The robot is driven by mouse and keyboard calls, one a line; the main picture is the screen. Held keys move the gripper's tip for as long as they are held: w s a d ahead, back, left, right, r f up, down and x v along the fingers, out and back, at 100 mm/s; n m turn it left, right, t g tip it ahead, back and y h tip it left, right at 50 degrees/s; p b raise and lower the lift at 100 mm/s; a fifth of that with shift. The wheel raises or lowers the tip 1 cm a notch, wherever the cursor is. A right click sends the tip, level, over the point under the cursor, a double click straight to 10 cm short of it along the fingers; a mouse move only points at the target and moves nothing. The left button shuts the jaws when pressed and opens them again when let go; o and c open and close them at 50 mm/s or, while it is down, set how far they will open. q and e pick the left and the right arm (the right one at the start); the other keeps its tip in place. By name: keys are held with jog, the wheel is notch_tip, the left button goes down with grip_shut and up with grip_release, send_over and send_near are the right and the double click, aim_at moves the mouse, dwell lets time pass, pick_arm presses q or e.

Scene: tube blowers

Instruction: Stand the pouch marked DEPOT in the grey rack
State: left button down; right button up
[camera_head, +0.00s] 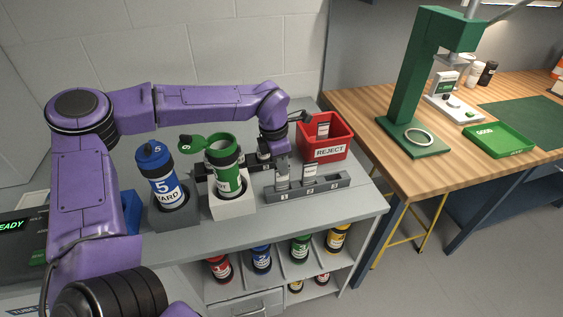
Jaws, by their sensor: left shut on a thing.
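The grey rack (325,185) stands near the right end of the grey bench, with numbered slots along its front. My left gripper (283,163) points down at the rack's left part and is shut on a pale pouch (282,180). That pouch is upright at the left slot; I cannot tell whether it is fully seated. A second pale pouch (309,173) stands upright in the rack to its right. Both markings are too small to read, so I cannot tell which is DEPOT. My right gripper is not in view.
A red REJECT bin (321,152) stands behind the rack, with a pale item in it. A green-labelled tube blower (222,172) with open lid and a blue YARD one (158,172) stand left. A dark rack (203,172) is partly hidden behind.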

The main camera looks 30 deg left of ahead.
pick_arm(q)
jog(key=shift+s+d+f, duration=0.1)
jog(key=c, duration=1.1)
grip_release()
notch_tip(320, 180, up, 12)
jog(key=s+a+b, duration=0.1)
jog(key=shift+s, duration=0.15)
jog(key=shift+a, duration=0.1)
